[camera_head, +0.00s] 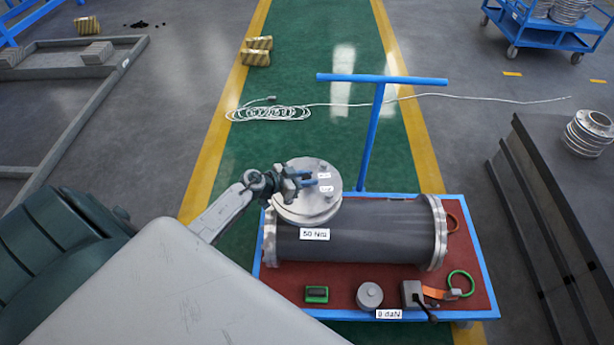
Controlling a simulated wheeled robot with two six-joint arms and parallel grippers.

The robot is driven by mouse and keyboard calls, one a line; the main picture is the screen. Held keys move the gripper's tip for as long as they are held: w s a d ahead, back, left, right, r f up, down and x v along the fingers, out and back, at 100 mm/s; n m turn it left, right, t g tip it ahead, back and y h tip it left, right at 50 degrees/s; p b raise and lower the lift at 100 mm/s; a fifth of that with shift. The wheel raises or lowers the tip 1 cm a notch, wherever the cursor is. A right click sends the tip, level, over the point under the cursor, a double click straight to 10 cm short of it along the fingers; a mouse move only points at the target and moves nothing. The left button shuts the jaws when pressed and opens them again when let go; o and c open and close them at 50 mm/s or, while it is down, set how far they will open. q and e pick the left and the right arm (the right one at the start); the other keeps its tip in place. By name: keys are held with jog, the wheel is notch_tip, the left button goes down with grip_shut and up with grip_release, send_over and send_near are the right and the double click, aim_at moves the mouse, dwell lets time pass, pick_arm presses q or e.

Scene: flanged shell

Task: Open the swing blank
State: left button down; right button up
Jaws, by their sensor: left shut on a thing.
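The swing blank (306,208) is a round grey metal disc. It lies on top of the short upright neck of the dark flanged shell (370,232), with small white labels on its face. My left gripper (316,183) reaches in from the left over the disc. Its blue-tipped fingers are shut on a part of the swing blank; that part is mostly hidden by the fingers. A label reading "50 Nm" hangs in front of the neck. I cannot tell whether there is a gap under the disc. My right gripper is not in view.
The shell rests on a blue-framed cart (492,290) with a red top and a tall T-handle (372,130). A green block (316,294), a grey round weight (369,295) and a lever clamp (412,293) lie in front. Dark steps (555,190) stand right; a cable (270,113) lies behind.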

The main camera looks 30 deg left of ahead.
aim_at(299, 168)
pick_arm(q)
jog(key=shift+w+a+r+n+t+y+p, duration=0.25)
jog(key=shift+w+a+n+y+p, duration=0.45)
jog(key=shift+p, duration=0.75)
jog(key=shift+w+a+r+n+t+y+p, duration=0.1)
jog(key=shift+w+a+n+t+y+p, duration=0.5)
jog(key=shift+p, duration=0.8)
jog(key=shift+w+a+f+n+y+p, duration=0.15)
jog(key=shift+w+a+n+y+p, duration=0.15)
jog(key=shift+a+n+y+p, duration=0.45)
jog(key=shift+w+a+f+n+y, duration=0.1)
jog(key=shift+w+a+n+y, duration=0.15)
jog(key=shift+a+n+y, duration=0.35)
jog(key=shift+w+a+f+n+y, duration=0.1)
jog(key=shift+w+a+n+y, duration=0.2)
jog(key=shift+y, duration=0.35)
jog(key=c, duration=1.1)
grip_release()
jog(key=shift+s, duration=0.1)
jog(key=shift+p, duration=0.35)
